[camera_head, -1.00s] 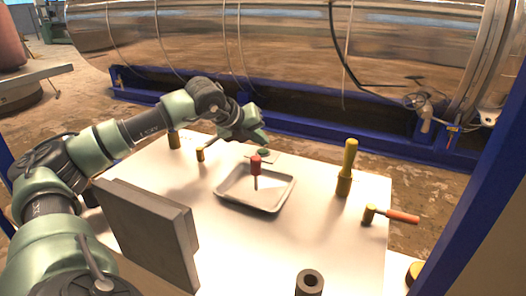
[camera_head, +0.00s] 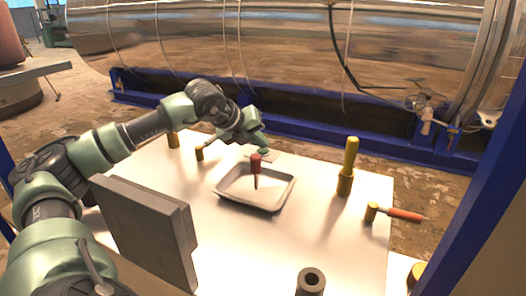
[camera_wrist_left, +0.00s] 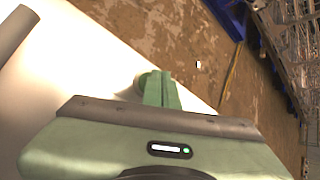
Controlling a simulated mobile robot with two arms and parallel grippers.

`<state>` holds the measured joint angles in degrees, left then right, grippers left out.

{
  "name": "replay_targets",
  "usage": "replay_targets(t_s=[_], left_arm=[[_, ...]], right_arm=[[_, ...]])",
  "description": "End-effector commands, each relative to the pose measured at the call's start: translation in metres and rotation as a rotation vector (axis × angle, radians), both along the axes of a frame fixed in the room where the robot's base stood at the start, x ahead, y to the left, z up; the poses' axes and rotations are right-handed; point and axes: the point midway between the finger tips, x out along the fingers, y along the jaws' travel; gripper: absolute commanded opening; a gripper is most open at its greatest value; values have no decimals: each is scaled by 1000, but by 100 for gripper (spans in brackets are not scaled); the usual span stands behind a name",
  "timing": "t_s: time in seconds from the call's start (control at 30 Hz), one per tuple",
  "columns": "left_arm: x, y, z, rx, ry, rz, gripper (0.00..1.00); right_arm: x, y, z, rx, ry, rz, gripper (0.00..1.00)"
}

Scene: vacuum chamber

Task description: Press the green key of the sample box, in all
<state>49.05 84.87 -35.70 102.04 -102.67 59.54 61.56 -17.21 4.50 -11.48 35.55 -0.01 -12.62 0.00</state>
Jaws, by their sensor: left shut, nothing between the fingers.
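My left gripper (camera_head: 264,147) is shut and empty, pointing down at the far edge of the white table. In the left wrist view, the shut green fingers (camera_wrist_left: 162,90) overlap a rounded greenish thing (camera_wrist_left: 143,82) at the table edge. My right gripper is not in view.
A metal tray (camera_head: 226,201) with a red-handled tool (camera_head: 255,165) lies mid-table. Dark grey slabs (camera_head: 150,230) stand at front left. A dark hollow cylinder (camera_head: 310,283) stands in front.

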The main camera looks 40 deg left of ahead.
Motion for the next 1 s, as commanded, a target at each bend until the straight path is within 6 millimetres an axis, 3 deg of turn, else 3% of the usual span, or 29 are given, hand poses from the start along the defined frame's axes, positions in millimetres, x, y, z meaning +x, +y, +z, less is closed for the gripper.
replay_targets(t_s=[1.0], left_arm=[[0, 0, -7, 0, 4, -1, 0]], right_arm=[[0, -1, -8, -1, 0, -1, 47]])
